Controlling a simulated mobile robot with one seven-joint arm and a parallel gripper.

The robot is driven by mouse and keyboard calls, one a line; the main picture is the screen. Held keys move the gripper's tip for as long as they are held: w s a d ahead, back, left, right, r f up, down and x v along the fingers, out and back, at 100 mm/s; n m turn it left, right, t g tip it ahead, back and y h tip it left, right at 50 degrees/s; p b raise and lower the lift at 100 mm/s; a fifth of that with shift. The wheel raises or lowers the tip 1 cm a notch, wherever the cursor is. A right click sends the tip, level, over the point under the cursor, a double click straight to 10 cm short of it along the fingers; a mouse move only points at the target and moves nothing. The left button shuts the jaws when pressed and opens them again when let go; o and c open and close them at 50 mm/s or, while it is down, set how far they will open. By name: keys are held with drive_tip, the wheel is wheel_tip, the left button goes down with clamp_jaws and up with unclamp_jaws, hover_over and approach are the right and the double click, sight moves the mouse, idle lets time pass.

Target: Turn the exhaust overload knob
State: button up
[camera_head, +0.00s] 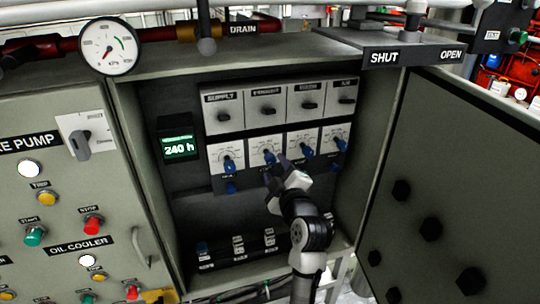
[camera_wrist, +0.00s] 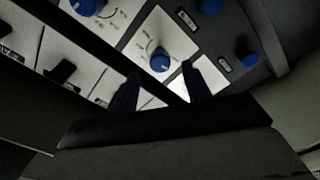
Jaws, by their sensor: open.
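A panel (camera_head: 262,129) inside the open cabinet carries a row of white plates with blue knobs, below a row of plates with black switches. Most labels are too small to read, so I cannot tell by text which knob is the exhaust overload one. My gripper (camera_head: 275,168) is at the lower edge of the second blue knob (camera_head: 269,156) from the left. In the wrist view my gripper (camera_wrist: 160,84) is open, with a blue knob (camera_wrist: 160,60) showing between and just beyond its fingertips. I see no contact; depth is unclear.
Other blue knobs (camera_head: 229,164) (camera_head: 307,151) sit close on either side. A display (camera_head: 179,147) reading 240 h is at left.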

sight(271, 161)
drive_tip(key=shift+p+x, duration=0.45)
drive_tip(key=shift+x, duration=2.3)
drive_tip(key=c, duration=1)
